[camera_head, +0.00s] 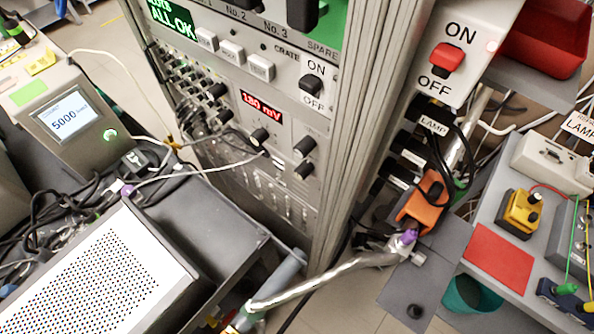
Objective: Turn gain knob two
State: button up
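The tall rack of electronics (327,140) stands in the middle, tilted in the picture. Its panels carry several black knobs. One knob (259,136) sits below a red mV readout (262,106). Two more, an upper knob (304,146) and a lower knob (304,171), are to its right. Two others, an upper knob (216,91) and a lower knob (225,115), are to its left. The lettering beside them is too small to read, so I cannot tell which is gain knob two. I cannot make out my gripper in this view.
A cart (222,217) with cables and a perforated white box (98,284) stands at the left front. A foil-wrapped bar (330,270) and an orange part (419,207) are right of the rack. A grey bench (478,287) is at the right. Thin cables cross near the knobs.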

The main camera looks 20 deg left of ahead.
aim_at(306, 168)
jog(key=u, duration=0.95)
jog(key=k+j+z, duration=0.3)
jog(key=k+j, duration=0.2)
jog(key=j, duration=0.2)
jog(key=i+l, duration=0.4)
